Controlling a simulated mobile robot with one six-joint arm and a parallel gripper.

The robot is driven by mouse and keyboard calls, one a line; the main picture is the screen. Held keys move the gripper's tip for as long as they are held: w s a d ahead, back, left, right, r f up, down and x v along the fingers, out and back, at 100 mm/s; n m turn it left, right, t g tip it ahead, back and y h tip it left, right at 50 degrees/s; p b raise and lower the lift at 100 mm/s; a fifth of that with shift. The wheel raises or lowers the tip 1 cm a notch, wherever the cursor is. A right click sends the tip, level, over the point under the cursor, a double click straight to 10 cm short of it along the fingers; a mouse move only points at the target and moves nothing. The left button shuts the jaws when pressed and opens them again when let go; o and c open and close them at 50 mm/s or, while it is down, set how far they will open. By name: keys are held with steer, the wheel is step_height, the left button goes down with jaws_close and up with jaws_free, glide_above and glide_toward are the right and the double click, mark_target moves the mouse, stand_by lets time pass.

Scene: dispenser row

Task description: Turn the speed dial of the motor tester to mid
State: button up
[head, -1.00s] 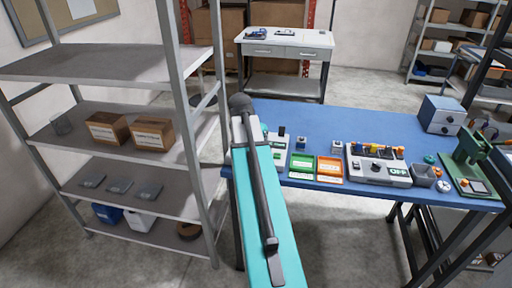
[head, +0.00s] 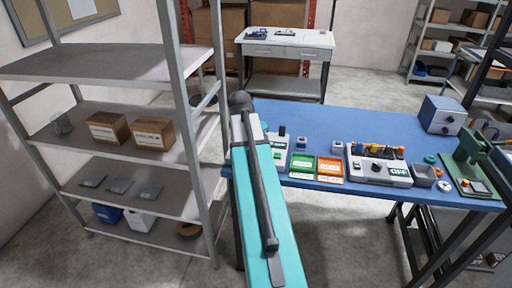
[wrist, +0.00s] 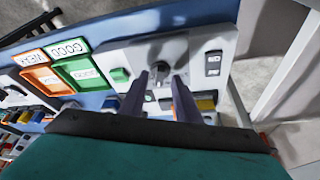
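A light grey panel device (head: 279,143) stands at the left end of the blue table, partly hidden by my arm in the head view. I see no clear contact. The dial's setting cannot be read.
Green tray (head: 302,165) and orange tray (head: 330,169) lie beside the device. A metal shelf (head: 140,115) is close on the left.

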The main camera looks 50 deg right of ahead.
steer(key=b+v, duration=0.2)
steer(key=v, duration=1.1)
stand_by(0.7)
steer(key=w+a+f+n+g+y, duration=0.1)
steer(key=a+f+n, duration=0.1)
steer(key=a+f, duration=0.7)
steer(key=a+f+n+g+y, duration=0.15)
steer(key=a+f, duration=0.35)
steer(key=f, duration=0.8)
steer(key=w+a+f+n+g, duration=0.1)
steer(key=a+f+n, duration=0.1)
steer(key=a+f, duration=0.75)
steer(key=s+a+f+n+g, duration=0.1)
steer(key=s+a+f+n, duration=0.2)
steer(key=s+a+f, duration=0.2)
steer(key=s+a+f+n+g+y, duration=0.1)
steer(key=s+a+f+n, duration=0.3)
steer(key=s+f, duration=0.8)
steer(key=s+a+f+n+g+y, duration=0.1)
steer(key=s+a+f+n, duration=0.2)
steer(key=s+a+f, duration=0.5)
steer(key=shift+s+a+f, duration=0.25)
steer(key=shift+s+f, duration=0.3)
steer(key=shift+f, duration=1.55)
